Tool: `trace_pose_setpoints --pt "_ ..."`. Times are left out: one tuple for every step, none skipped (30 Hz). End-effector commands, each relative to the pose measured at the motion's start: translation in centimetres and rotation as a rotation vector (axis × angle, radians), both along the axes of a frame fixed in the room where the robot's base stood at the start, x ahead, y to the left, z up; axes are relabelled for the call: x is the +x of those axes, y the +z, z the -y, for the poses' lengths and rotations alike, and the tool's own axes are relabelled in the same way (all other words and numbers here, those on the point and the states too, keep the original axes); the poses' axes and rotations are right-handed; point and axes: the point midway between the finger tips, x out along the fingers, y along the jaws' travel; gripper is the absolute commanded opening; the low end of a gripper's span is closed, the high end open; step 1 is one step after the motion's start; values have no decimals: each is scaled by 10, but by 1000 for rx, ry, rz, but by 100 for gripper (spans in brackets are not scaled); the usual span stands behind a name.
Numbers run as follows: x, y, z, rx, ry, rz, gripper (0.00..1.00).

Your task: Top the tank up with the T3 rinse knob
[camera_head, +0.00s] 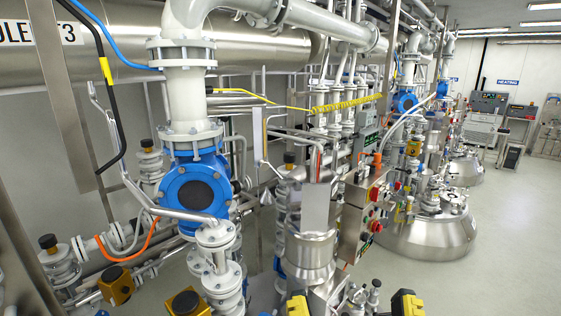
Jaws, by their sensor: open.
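No knob can be read as the T3 rinse knob; the labels are too small. A grey control box (362,214) stands right of centre, with red and green knobs or buttons on its face. Knobs with dark yellow bodies (115,286) sit on the pipework at the lower left, and another dark yellow one (187,303) is cut by the bottom edge. A domed steel tank (430,238) stands on the floor at the right. I cannot tell which vessel is the task's tank, and no liquid level is visible. I cannot make out my gripper.
A large blue valve (195,188) and white flanged pipes crowd the left. A steel column (311,255) stands in the middle. Two yellow parts (298,306) (407,303) cross the bottom edge. Clear floor (510,230) lies at the right.

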Motion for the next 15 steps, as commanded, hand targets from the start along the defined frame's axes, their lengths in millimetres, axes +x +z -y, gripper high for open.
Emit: trace_pose_setpoints --pt "0 48 0 1 0 0 83" --pt "0 61 0 2 1 0 83" --pt "0 77 0 3 1 0 83" --pt "0 88 0 4 1 0 83" --pt "0 97 0 4 1 0 83" --pt "0 108 0 5 2 -1 83" --pt "0 114 0 6 2 -1 83" --pt "0 118 0 6 2 -1 83" --pt "0 123 0 6 2 -1 83" --pt "0 124 0 7 2 -1 83" --pt "0 125 0 7 2 -1 83" --pt "0 125 0 7 2 -1 83" --pt "0 124 0 7 2 -1 83" --pt "0 123 0 7 2 -1 83" --pt "0 122 0 7 2 -1 83"
